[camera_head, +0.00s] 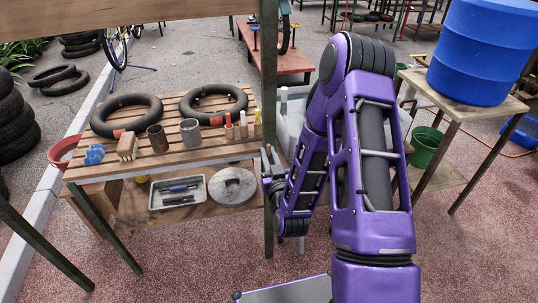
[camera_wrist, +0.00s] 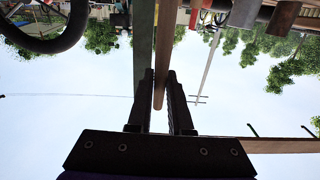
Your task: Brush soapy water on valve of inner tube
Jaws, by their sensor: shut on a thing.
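Two black inner tubes lie on the slatted table, a left one (camera_head: 127,101) and a right one (camera_head: 243,95). Part of one tube (camera_wrist: 72,32) also shows at the upper left of the wrist view. No valve can be made out clearly. A rusty can (camera_head: 156,139) and a grey can (camera_head: 190,132) stand at the table's front; their contents are hidden. My gripper (camera_head: 268,160) is at the table's right front corner, by the green post. In the wrist view my gripper (camera_wrist: 159,85) is shut on a brown wooden stick (camera_wrist: 164,75), perhaps a brush handle; its far end is unclear.
The green post (camera_head: 268,120) stands close to my gripper. A block brush (camera_head: 128,147), blue cloth (camera_head: 94,154) and several upright handles (camera_head: 243,125) stand or lie on the table. A tray of tools (camera_head: 179,200) and a round lid (camera_head: 233,187) are below. A blue barrel (camera_head: 482,50) stands right.

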